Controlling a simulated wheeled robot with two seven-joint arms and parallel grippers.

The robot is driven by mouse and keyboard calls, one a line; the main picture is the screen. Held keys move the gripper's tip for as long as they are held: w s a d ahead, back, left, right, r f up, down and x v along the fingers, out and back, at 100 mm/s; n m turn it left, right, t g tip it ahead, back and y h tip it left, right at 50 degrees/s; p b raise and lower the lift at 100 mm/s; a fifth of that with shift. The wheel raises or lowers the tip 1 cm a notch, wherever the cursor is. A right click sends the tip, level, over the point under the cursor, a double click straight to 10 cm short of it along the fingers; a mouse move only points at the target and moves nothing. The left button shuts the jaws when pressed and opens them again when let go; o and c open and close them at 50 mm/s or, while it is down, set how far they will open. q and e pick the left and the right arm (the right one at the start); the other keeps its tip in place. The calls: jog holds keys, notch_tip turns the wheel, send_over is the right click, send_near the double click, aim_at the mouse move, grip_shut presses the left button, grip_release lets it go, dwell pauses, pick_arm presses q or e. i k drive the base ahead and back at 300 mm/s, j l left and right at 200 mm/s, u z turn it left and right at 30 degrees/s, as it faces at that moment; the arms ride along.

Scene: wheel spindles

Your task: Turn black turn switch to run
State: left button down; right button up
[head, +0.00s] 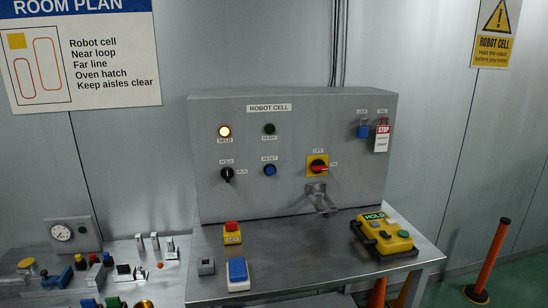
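The black turn switch (227,174) is on the left of the grey ROBOT CELL panel (290,205) in the head view. HOLD is printed above it and RUN to its right. Its handle looks roughly upright, towards HOLD, but it is small and its exact angle is hard to read. Above it the HELD lamp (224,131) glows warm white. The green READY lamp (269,129) looks dark. Neither of my grippers shows in the head view, and nothing covers the switch.
A blue RESET button (269,170) and a red-and-yellow OFF/ON rotary switch (318,167) are right of the switch. A yellow HOLD pendant (387,236), red push button (232,233) and blue-topped box (238,274) stand on the metal bench (300,262). The bench middle is clear.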

aim_at(227, 173)
jog(key=i+l, duration=0.15)
jog(key=l, duration=0.2)
jog(key=i+l, duration=0.1)
jog(key=l, duration=0.25)
jog(key=i+l, duration=0.15)
jog(key=l, duration=0.15)
jog(key=i+l, duration=0.1)
jog(key=l, duration=0.25)
jog(key=u, duration=0.05)
